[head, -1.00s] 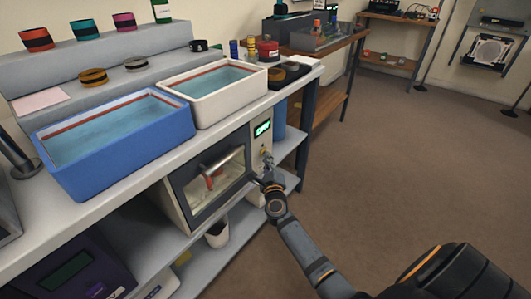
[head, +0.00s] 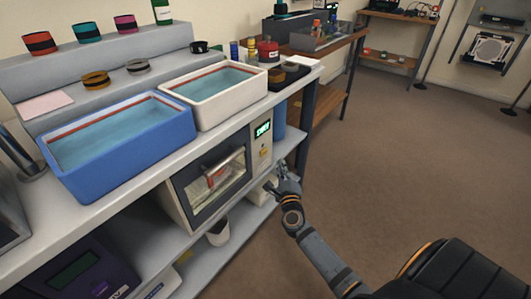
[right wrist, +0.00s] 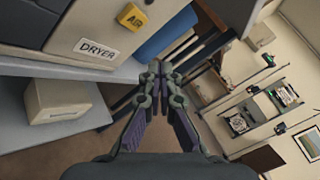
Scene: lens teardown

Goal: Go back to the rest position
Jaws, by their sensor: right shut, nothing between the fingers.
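My right gripper (head: 281,172) is shut and empty in the head view, just right of the dryer and apart from its front. In the right wrist view its fingers (right wrist: 155,70) are together with nothing between them. The dryer (head: 262,140) is a beige box on the shelf under the bench, with a lit green display and a closed window door (head: 212,180). In the right wrist view its DRYER label (right wrist: 97,49) and yellow AIR button (right wrist: 132,17) show at upper left. My left gripper is not in view.
A blue tub (head: 75,185) and a white tub (head: 205,118), both with liquid, stand on the bench (head: 110,212). A white cup (head: 218,232) and a purple device (head: 70,275) are below. Open brown floor (head: 420,160) lies to the right.

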